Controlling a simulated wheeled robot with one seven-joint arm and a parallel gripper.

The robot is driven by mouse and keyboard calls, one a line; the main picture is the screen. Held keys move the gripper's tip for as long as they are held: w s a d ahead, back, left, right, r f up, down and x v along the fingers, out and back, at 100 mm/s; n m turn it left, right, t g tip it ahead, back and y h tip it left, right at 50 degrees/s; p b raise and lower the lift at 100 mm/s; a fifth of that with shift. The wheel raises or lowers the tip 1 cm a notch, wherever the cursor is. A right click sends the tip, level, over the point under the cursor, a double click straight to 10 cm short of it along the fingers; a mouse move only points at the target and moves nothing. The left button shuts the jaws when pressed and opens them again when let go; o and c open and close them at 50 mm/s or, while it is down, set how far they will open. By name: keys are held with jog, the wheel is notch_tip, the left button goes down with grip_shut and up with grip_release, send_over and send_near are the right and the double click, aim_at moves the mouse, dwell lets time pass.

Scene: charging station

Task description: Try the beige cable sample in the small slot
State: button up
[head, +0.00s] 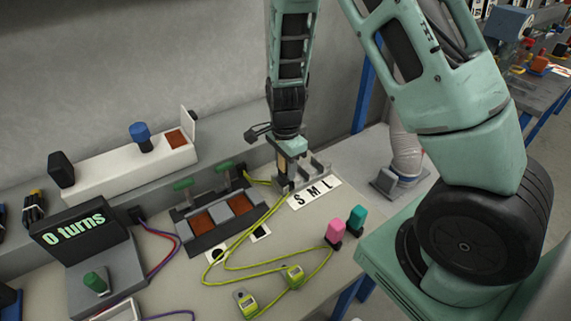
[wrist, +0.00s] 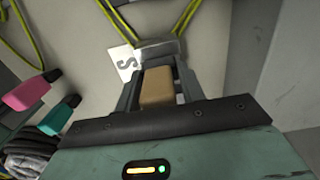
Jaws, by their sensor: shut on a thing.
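My gripper (head: 289,170) points down at the left end of the grey slot gauge (head: 318,168), beside the card lettered S, M, L (head: 314,193). In the wrist view my gripper (wrist: 158,78) is shut on the beige cable sample (wrist: 157,88), which shows as a tan block between the two fingers. The letter S on the card (wrist: 124,64) lies just to the left of the fingertips there. The sample's lower end is hidden, so I cannot tell whether it is inside the small slot or above it.
A pink sample (head: 335,232) and a teal sample (head: 356,217) stand on the bench to the front right. Yellow-green cables (head: 240,240) run across the bench to yellow plugs. A display reading "0 turns" (head: 75,231) stands at left. A white box (head: 120,165) lies behind.

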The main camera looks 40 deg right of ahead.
jog(key=shift+r+p, duration=0.55)
jog(key=shift+p, duration=0.5)
dwell(1.4)
jog(key=shift+f+b, duration=0.4)
jog(key=shift+f, duration=0.25)
jog(key=o, duration=1.2)
jog(key=shift+c, duration=0.2)
notch_tip(320, 180, up, 17)
jog(key=p, duration=0.1)
jog(key=shift+r, duration=0.2)
